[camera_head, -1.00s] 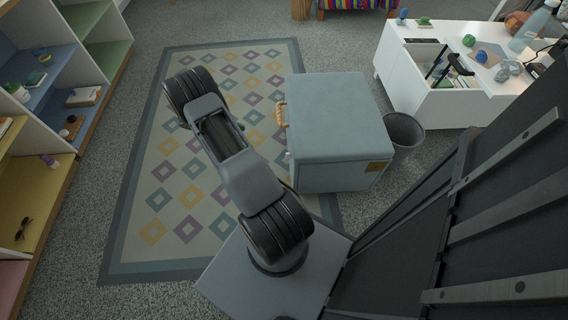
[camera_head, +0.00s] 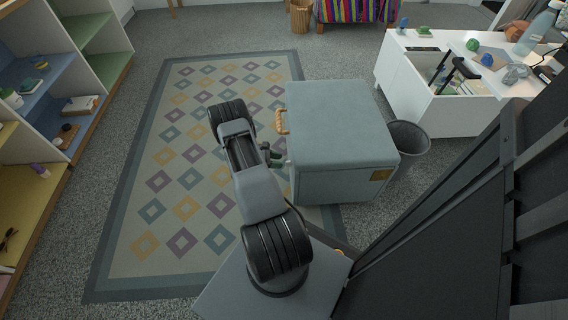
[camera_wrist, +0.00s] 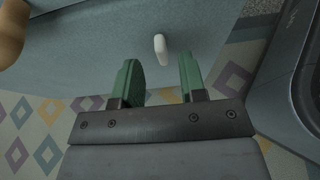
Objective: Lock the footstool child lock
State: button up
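The footstool (camera_head: 335,125) is a blue-grey padded box with a closed top, standing partly on the patterned rug. A tan handle (camera_head: 282,122) sits on its left side; a tan rounded part at the upper left of the wrist view is probably this handle (camera_wrist: 10,32). A small white tab (camera_wrist: 161,47), likely the child lock, sticks out of the footstool's side in the wrist view. My gripper (camera_wrist: 160,72) is open, its two green fingers apart and empty, with the tab just ahead between them. In the head view my gripper (camera_head: 274,157) is beside the footstool's left side, partly hidden by my arm.
A dark bin (camera_head: 410,147) stands right of the footstool. Beyond it is a white table (camera_head: 440,110) with craft items and an open compartment. Shelves (camera_head: 70,70) line the left. The patterned rug (camera_head: 165,190) left of my arm is clear.

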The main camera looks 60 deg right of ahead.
aim_at(289, 164)
jog(key=shift+b+x, duration=0.3)
jog(key=shift+x, duration=1.3)
grip_shut()
